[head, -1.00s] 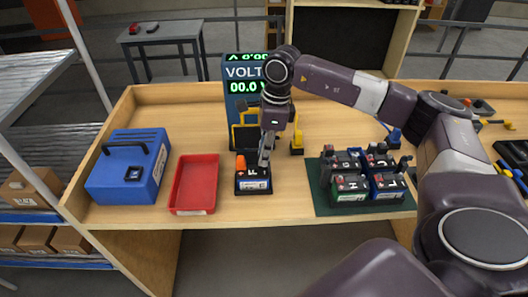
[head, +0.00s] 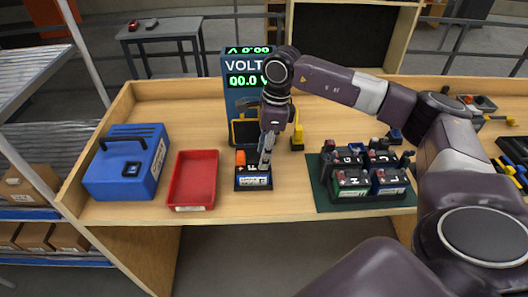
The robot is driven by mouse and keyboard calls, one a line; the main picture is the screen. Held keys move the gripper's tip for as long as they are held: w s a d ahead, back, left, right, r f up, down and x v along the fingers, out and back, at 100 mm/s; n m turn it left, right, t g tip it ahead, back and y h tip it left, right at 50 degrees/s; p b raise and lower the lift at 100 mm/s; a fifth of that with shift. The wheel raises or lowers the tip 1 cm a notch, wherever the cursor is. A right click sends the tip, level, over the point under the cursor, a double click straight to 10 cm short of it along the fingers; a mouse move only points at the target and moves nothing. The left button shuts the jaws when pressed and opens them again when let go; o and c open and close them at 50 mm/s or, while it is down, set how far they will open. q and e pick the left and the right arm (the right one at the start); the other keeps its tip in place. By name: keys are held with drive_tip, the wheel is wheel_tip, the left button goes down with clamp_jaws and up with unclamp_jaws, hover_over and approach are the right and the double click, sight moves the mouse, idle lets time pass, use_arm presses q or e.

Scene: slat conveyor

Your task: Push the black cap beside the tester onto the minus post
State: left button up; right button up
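A battery lettered F (head: 254,180) stands in front of the blue voltage tester (head: 246,95), whose display reads 00.0. An orange cap (head: 240,158) covers the battery's left post. My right gripper (head: 264,166) points down at the right side of the battery top, where the other post is hidden behind the fingers. The fingers look narrow and close together. I cannot make out whether a black cap is between or under them, and I see no loose black cap beside the tester. My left gripper is not in view.
A red tray (head: 193,180) and a blue case (head: 127,165) stand left of the battery. A yellow-and-black piece (head: 297,138) stands right of the tester. Several batteries sit on a green mat (head: 325,203) at the right. Bare bench (head: 291,185) lies between battery and mat.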

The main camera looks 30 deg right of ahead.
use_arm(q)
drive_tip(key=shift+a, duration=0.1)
use_arm(e)
wheel_tip(320, 180, up, 12)
drive_tip(key=d, duration=0.1)
drive_tip(key=shift+s+d, duration=0.3)
drive_tip(key=shift+s, duration=0.1)
drive_tip(key=shift+f, duration=0.1)
idle(0.4)
